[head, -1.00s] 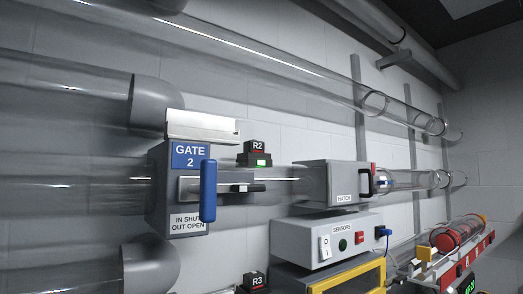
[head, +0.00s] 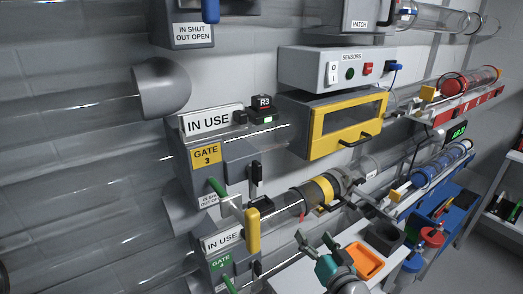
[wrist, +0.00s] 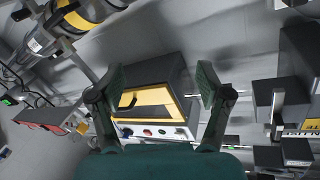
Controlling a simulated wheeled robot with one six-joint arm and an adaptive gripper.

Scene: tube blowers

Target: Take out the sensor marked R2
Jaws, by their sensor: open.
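The sensor marked R2 is not in the current head view, and I cannot make it out in the wrist view. A similar black sensor marked R3 (head: 263,103), with a green light, sits above gate 3 (head: 207,156). My gripper (head: 318,246) is low in the head view, in front of the pipes, near an orange tray. In the wrist view my gripper (wrist: 160,88) has its two green-tipped fingers spread wide with nothing held between them. Beyond them is the yellow-framed cabinet, seen upside down.
The sensors box (head: 308,69) sits above the yellow-framed cabinet (head: 317,136). The hatch (head: 350,14) is at the top edge. An orange tray (head: 366,262) and a black bin (head: 383,237) stand on the bench. Red and blue tube racks (head: 465,105) fill the right.

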